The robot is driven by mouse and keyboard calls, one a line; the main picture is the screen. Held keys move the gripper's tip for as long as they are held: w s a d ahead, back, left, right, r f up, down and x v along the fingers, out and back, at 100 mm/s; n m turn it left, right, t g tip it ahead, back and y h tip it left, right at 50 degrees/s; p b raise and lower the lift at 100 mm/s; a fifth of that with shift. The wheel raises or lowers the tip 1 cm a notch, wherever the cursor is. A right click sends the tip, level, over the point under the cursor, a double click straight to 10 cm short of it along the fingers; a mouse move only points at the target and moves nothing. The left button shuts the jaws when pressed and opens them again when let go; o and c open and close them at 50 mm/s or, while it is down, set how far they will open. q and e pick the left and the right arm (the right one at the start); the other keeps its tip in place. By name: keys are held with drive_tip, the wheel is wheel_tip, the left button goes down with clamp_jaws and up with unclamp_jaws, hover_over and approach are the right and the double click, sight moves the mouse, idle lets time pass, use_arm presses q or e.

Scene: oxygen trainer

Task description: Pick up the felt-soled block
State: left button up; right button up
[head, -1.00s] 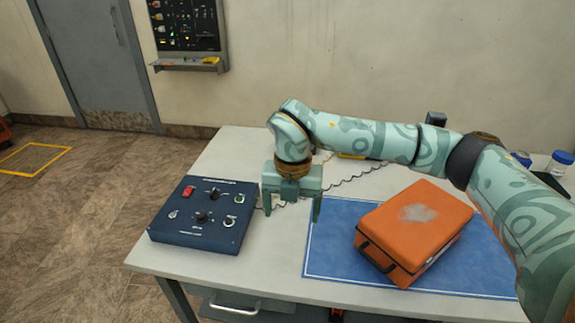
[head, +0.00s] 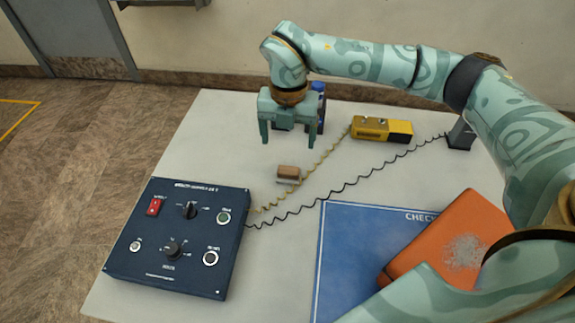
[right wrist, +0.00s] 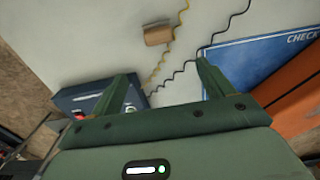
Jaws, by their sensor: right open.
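The felt-soled block (head: 289,173), a small brown block with a pale underside, lies on the white table beside the yellow coiled cord. It also shows near the top of the right wrist view (right wrist: 158,35). My right gripper (head: 288,138) is open and empty, its fingers pointing down. In the head view it appears just above the block in the picture, apart from it. In the right wrist view the block lies beyond the open fingertips (right wrist: 165,74), not between them. My left gripper is not in view.
A dark blue control box (head: 180,238) stands at the table's front left. A yellow device (head: 381,129) and a black coiled cord (head: 340,190) lie right of the block. A blue mat (head: 345,235) with an orange case (head: 450,245) is front right. A blue object (head: 318,92) stands behind my gripper.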

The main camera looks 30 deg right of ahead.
drive_tip(key=b, duration=0.2)
hover_over(288, 174)
wheel_tip(288, 174, down, 8)
drive_tip(key=shift+f+b, duration=0.3)
drive_tip(key=shift+f, duration=0.5)
wheel_tip(288, 174, down, 4)
drive_tip(key=shift+w+f+b, duration=0.1)
drive_tip(key=shift+f+b, duration=0.15)
drive_tip(key=shift+b, duration=0.7)
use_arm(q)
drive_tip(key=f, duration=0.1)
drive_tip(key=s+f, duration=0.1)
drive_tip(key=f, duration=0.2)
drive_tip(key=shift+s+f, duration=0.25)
use_arm(e)
drive_tip(key=shift+r, duration=0.15)
drive_tip(key=c, duration=1.1)
